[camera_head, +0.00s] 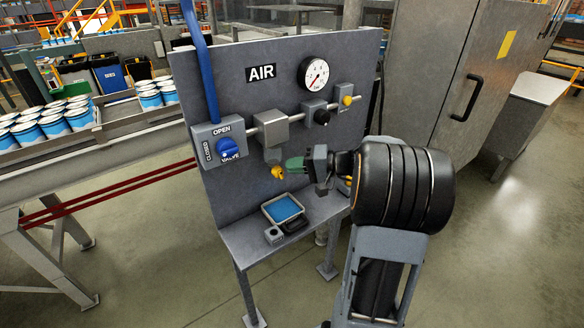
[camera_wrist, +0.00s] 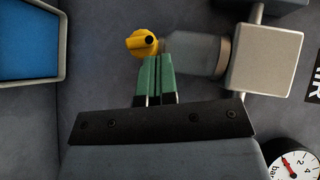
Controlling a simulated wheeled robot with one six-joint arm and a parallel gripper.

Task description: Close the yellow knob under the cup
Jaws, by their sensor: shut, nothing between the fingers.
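The yellow knob (camera_head: 278,172) sits at the bottom of a grey cup (camera_head: 272,155) on the air panel. In the wrist view the yellow knob (camera_wrist: 144,43) is just beyond my fingertips, and the cup (camera_wrist: 195,52) runs right from it to a square grey block (camera_wrist: 265,60). My gripper (camera_head: 288,164) has green fingers and comes in from the right, close beside the knob. In the wrist view its fingers (camera_wrist: 156,60) are shut together with nothing between them. The fingertips are at the knob's edge; I cannot tell whether they touch it.
A blue valve knob (camera_head: 228,147) is on the panel's left, and a gauge (camera_head: 312,74) at its top right. A black knob (camera_head: 321,117) and a small yellow knob (camera_head: 347,100) sit along the pipe. A tray with blue inside (camera_head: 267,212) stands on the shelf below.

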